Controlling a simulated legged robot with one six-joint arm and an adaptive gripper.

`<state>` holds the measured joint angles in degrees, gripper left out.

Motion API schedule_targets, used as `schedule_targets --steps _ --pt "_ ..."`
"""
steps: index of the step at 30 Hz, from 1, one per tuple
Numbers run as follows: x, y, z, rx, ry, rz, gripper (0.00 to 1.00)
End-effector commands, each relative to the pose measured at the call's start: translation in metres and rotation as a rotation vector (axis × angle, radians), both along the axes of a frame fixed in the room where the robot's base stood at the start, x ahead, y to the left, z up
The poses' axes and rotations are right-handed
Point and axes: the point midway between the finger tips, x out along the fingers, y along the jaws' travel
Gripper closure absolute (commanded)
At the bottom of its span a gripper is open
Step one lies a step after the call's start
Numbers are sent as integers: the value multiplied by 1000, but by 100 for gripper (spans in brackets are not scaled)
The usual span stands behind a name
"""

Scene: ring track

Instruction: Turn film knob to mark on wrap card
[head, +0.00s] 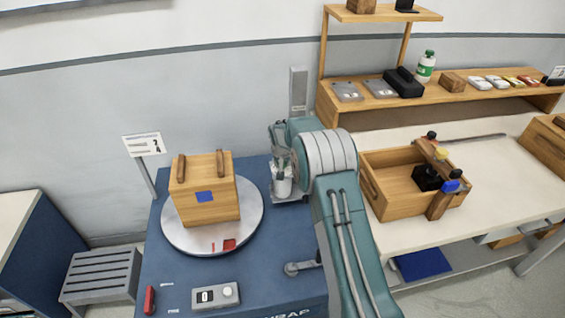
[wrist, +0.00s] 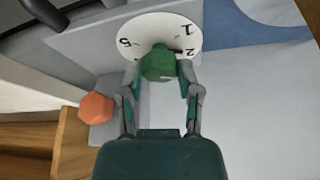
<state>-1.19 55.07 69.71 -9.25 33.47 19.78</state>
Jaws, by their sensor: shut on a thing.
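In the wrist view, a green faceted knob (wrist: 158,64) sits on a round white dial (wrist: 160,24) with the figures 1, 2 and 5 visible. My gripper (wrist: 160,78) has a finger on each side of the green knob and is shut on it. The knob covers part of the dial, and I cannot tell which figure it points to. In the head view, my gripper (head: 281,178) is at the back right of the blue table, and the knob is hidden. The wrap card (head: 142,146) stands on a post at the left; its right side seems to read 2 above A.
An orange knob (wrist: 96,108) is close to my left finger in the wrist view. A wooden crate (head: 205,190) stands on the round turntable (head: 180,238), left of my arm. A control box (head: 216,295) and red switch (head: 150,299) are at the table's front.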

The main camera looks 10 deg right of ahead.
Motion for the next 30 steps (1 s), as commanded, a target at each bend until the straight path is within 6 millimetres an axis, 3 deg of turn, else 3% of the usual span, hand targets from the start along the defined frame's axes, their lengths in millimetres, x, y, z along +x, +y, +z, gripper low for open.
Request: schedule_targets --steps 30 --pt "2 6 -5 1 5 -963 100"
